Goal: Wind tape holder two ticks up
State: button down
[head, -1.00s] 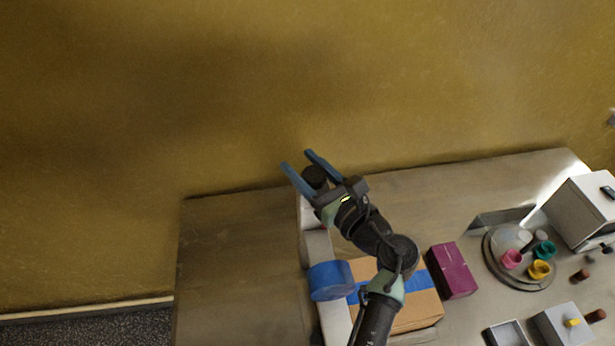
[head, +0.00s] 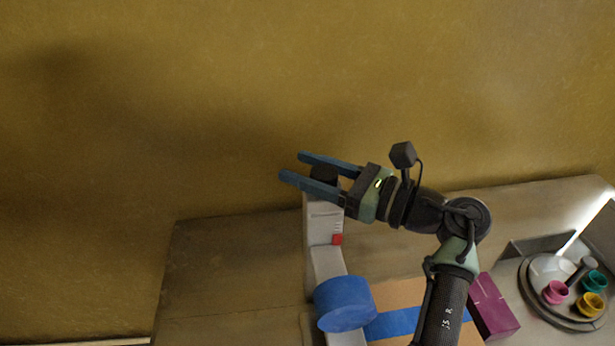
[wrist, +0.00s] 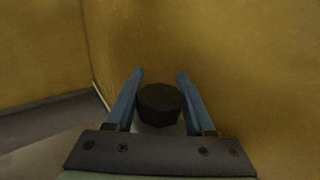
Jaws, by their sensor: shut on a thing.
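The tape holder is a pale upright post (head: 322,215) with a black knob (head: 323,175) on top. Fine marks and a small red pointer (head: 337,239) show on its face; the exact tick cannot be read. A blue tape roll (head: 345,303) sits lower on the holder, with blue tape running right onto a cardboard box (head: 400,297). My gripper (head: 291,165) is shut on the black knob, one blue finger on each side. The wrist view shows the knob (wrist: 160,100) between both fingers; the post below is mostly hidden.
A yellow wall (head: 150,100) rises close behind the holder. Left of it the wooden counter (head: 230,270) is bare. To the right stand a magenta box (head: 492,308) and a round tray (head: 537,303) with coloured cups.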

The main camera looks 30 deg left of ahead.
dwell(0.3)
jog(key=shift+c, duration=1.4)
grip_release()
jog(key=shift+s+a, duration=0.1)
jog(key=d+b, duration=0.4)
jog(key=d, duration=0.9)
jog(key=shift+s, duration=0.35)
